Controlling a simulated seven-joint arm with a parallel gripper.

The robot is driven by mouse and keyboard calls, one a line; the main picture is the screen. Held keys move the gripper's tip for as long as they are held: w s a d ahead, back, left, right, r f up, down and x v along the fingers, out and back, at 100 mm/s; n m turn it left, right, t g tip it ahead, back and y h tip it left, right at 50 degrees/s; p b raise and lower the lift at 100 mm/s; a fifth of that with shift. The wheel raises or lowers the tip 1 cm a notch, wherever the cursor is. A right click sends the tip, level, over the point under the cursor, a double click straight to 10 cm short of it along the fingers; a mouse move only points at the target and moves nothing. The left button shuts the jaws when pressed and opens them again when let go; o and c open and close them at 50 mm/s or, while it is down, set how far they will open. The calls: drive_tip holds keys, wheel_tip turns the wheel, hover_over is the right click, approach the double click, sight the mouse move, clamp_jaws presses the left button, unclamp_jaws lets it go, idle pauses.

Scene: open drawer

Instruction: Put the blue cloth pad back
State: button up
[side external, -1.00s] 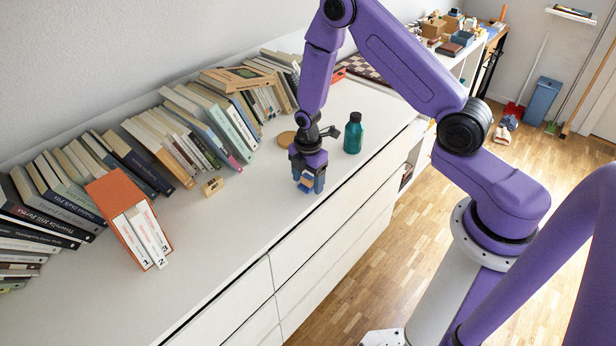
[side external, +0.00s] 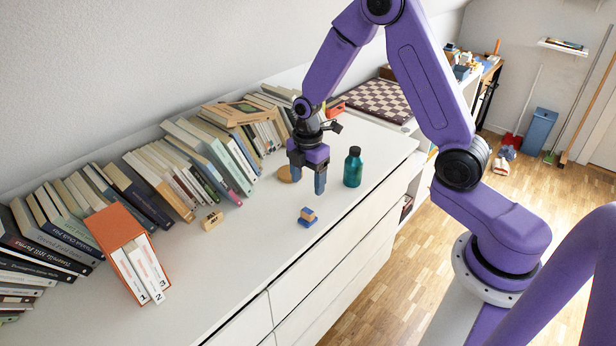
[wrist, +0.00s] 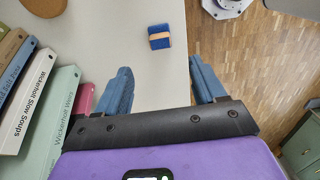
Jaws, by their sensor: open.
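The blue cloth pad (side external: 307,222) lies on the white cabinet top near its front edge, with a small wooden piece on or through it. In the wrist view the pad (wrist: 155,43) shows as a small blue block with a wooden stripe, ahead of and apart from the fingers. My gripper (side external: 307,180) is open and empty, pointing down above the cabinet top, behind the pad in the side view. Its two blue fingers (wrist: 162,84) stand wide apart in the wrist view, with bare white surface between them.
A teal bottle (side external: 353,167) stands right of my gripper. A small wooden block calendar (side external: 212,220), a row of books (side external: 175,180) and an orange binder box (side external: 110,245) are to the left. The front middle is clear.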

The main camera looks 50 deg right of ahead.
drive_tip(key=s+a+r+m, duration=0.2)
drive_tip(key=s+a+r, duration=0.65)
drive_tip(key=s, duration=0.35)
drive_tip(key=s+d+r+m, duration=0.1)
drive_tip(key=s+r, duration=0.1)
drive_tip(key=s, duration=0.6)
drive_tip(key=s+d+r+m, duration=0.1)
drive_tip(key=s+r+m, duration=0.1)
drive_tip(key=s, duration=0.6)
drive_tip(key=shift+s+d+r, duration=0.4)
drive_tip(key=shift+r, duration=0.3)
